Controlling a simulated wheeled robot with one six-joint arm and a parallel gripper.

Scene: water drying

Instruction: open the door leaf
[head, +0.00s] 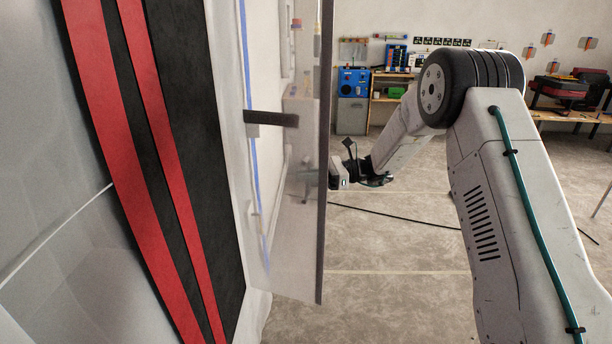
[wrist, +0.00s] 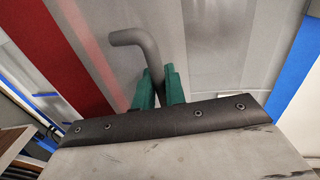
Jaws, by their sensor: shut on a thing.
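The door leaf (head: 302,235) is a pale, glossy panel with a dark edge, seen at a steep angle in the head view. It stands upright, swung out from the wall side on the left. In the wrist view its grey face (wrist: 215,55) fills the upper middle. A grey bent bar handle (wrist: 130,38) sticks out from it. My gripper (wrist: 158,82) has green fingers shut on the handle, one on each side. In the head view my gripper (head: 340,178) is at the right side of the leaf's dark edge, and its fingertips are hard to make out.
A dark bracket (head: 272,118) shows at mid-height left of the leaf's edge. A panel with red and black stripes (head: 150,150) stands at the left. A dark cable (head: 390,213) lies on the open floor. Shelves (head: 390,85) and a blue machine (head: 353,85) stand far back.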

